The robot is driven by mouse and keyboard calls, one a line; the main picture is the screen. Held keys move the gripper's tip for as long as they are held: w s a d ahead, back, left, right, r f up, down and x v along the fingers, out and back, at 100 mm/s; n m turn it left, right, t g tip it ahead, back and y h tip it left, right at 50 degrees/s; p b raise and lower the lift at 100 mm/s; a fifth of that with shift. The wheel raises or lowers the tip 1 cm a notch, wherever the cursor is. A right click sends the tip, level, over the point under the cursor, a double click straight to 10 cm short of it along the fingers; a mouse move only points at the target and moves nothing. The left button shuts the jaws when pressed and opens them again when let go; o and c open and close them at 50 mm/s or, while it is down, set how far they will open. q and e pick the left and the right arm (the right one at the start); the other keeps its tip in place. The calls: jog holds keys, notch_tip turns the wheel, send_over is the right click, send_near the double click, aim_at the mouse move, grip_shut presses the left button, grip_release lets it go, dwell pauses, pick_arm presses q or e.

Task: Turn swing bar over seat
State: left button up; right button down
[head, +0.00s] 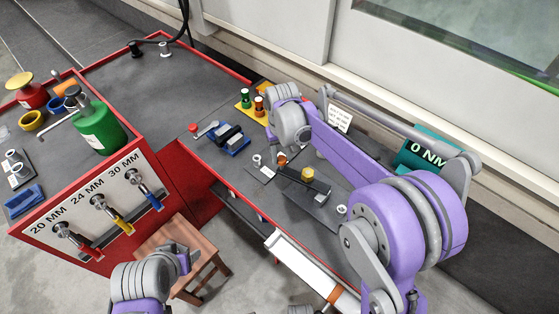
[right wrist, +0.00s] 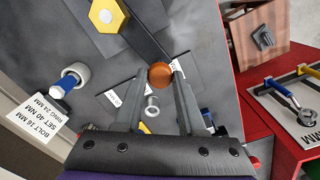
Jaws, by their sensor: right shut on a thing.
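A dark swing bar (head: 318,184) lies low over a dark plate on the narrow grey bench, with a yellow hex piece (head: 308,174) beside or on it. The hex also shows in the right wrist view (right wrist: 107,15). An orange knob (right wrist: 160,75) sits by the bar's near end; whether they are joined is unclear. My right gripper (right wrist: 160,82) is shut on this knob, with a finger on each side. In the head view the knob (head: 281,160) shows just below my right wrist. The seat cannot be told for sure. My left gripper (head: 183,259) is low over the wooden stool, its fingers unclear.
A blue vise (head: 230,139) and green and orange bottles on a yellow tray (head: 243,104) stand on the bench. A teal "0 NM" display (head: 422,156) is at the back. The red cabinet (head: 85,215) with wrenches and the wooden stool (head: 170,235) are at left.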

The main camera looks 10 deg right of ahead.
jog(key=shift+w+d+m, duration=0.55)
jog(key=shift+w+m, duration=0.05)
jog(key=shift+m, duration=0.5)
jog(key=c, duration=0.5)
grip_release()
notch_tip(320, 180, up, 11)
jog(key=shift+f, duration=0.1)
